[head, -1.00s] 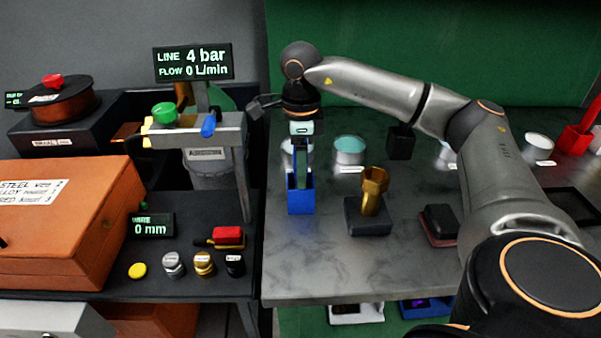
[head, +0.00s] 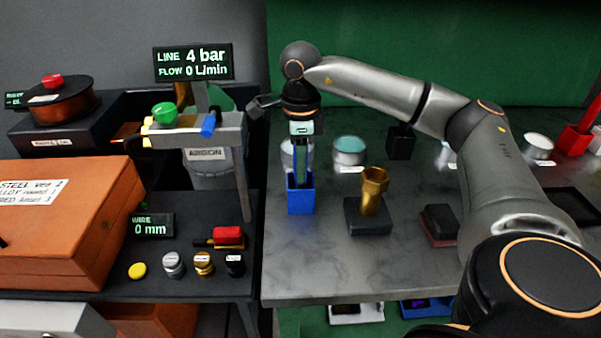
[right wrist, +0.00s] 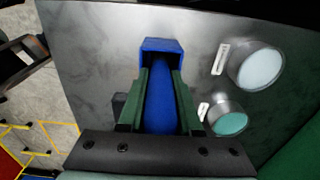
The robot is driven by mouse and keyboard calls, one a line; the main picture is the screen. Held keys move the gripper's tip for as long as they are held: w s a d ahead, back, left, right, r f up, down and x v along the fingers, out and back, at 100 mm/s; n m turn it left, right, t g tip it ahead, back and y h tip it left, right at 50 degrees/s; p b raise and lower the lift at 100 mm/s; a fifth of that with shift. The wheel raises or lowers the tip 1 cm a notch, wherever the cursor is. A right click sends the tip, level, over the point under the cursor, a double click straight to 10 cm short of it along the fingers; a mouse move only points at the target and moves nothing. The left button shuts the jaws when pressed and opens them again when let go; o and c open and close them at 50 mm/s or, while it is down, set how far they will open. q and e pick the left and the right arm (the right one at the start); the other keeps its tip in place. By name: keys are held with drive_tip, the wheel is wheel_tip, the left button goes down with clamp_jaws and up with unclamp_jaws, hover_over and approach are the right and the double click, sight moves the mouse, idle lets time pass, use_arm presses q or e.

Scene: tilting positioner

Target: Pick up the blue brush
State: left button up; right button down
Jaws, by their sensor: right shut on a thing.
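My right gripper (head: 301,176) points straight down over the blue holder (head: 300,200) at the left front of the grey bench. The blue brush (right wrist: 160,98) shows in the right wrist view as a rounded blue shape between my two green fingers, and the gripper is shut on it. The holder's rim (right wrist: 161,45) shows just beyond the fingers. In the head view the fingers hide most of the brush, and its lower end is hidden. I cannot tell whether the brush is clear of the holder. My left gripper is not in view.
A brass nozzle-like piece (head: 373,188) on a dark block stands right of the holder. A tin with a teal top (head: 349,150) and a black block (head: 400,143) stand behind. The valve stand (head: 233,135) is close on the left. The bench front is clear.

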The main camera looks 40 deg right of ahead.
wheel_tip(320, 180, up, 10)
drive_tip(key=shift+r+p, duration=0.1)
drive_tip(key=shift+p, duration=0.4)
idle(0.5)
